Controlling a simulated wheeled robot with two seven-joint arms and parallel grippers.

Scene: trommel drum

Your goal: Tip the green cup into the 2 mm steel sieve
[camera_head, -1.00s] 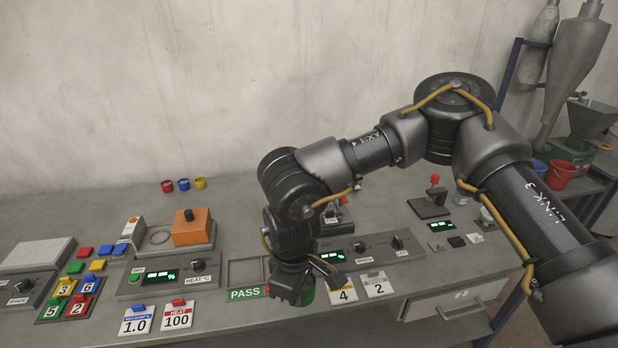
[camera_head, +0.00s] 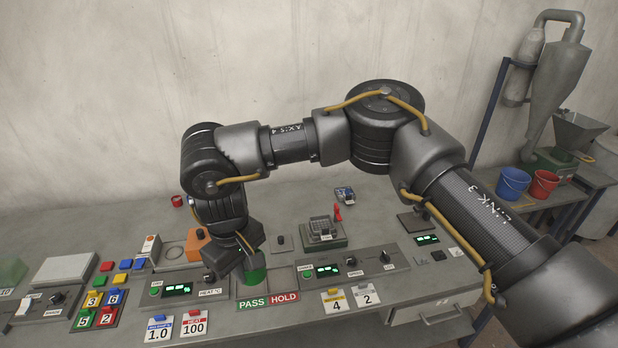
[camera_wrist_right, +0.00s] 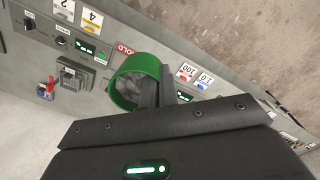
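The green cup (camera_head: 254,275) is at the left, PASS side of the two-part tray in the head view. In the right wrist view the cup (camera_wrist_right: 120,88) shows its open mouth, with grey material inside. My right gripper (camera_head: 246,262) is at the cup's rim, and its fingers (camera_wrist_right: 157,90) are closed on the cup wall. I cannot tell how far the cup is above the tray. I cannot make out a 2 mm steel sieve for certain. My left gripper is not in view.
The PASS/HOLD tray (camera_head: 283,285) has its right compartment empty. A control panel (camera_head: 350,268) and cards 4 and 2 (camera_head: 367,296) lie to its right. An orange block (camera_head: 197,246) stands behind my gripper. Blue (camera_head: 513,184) and red (camera_head: 543,184) buckets stand far right.

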